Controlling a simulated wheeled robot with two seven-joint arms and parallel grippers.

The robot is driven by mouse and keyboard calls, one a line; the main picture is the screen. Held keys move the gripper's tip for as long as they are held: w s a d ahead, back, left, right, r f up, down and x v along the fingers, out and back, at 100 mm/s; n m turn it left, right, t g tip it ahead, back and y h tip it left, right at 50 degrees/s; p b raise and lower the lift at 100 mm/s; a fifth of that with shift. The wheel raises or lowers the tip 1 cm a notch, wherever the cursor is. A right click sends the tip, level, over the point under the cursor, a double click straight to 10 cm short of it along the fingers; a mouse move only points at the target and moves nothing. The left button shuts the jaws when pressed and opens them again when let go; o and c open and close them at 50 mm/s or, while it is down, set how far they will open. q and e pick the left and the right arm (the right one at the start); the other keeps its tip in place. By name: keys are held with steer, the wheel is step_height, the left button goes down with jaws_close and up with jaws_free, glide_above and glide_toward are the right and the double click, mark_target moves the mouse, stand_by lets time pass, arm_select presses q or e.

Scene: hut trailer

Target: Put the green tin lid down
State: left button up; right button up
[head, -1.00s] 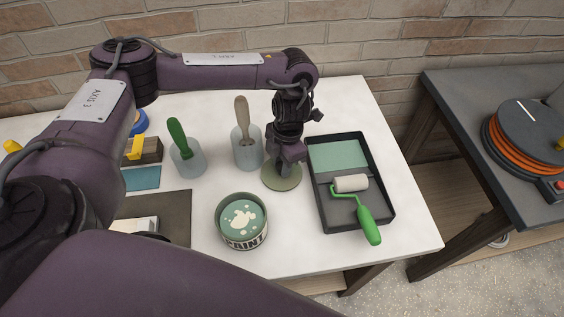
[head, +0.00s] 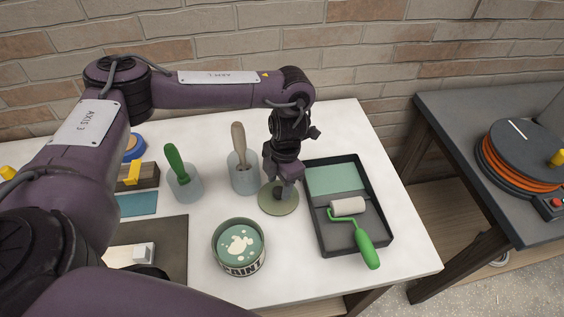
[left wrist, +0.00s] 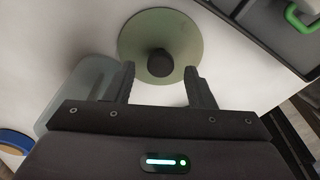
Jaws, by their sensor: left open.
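The green tin lid (head: 268,205) lies flat on the white table, between the open paint tin (head: 238,248) and the roller tray. In the left wrist view the lid (left wrist: 187,42) is a round green disc with a dark knob (left wrist: 160,62) at its centre. My left gripper (head: 281,192) is above the lid, pointing down. In the left wrist view the left gripper (left wrist: 160,80) has its two fingers apart, with the knob just beyond and between the tips. In the head view the fingers partly hide the knob. My right gripper is not seen.
The black roller tray (head: 314,222) with a green-handled roller (head: 364,243) is to the right. Two clear cups hold a green-handled tool (head: 176,160) and a beige-handled tool (head: 239,140), left of the gripper. A dark mat lies at the left. Bare table lies right of the paint tin.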

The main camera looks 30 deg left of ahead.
arm_select(q)
step_height(320, 180, up, 10)
steer(key=w, duration=0.1)
steer(key=shift+d, duration=0.35)
stand_by(0.3)
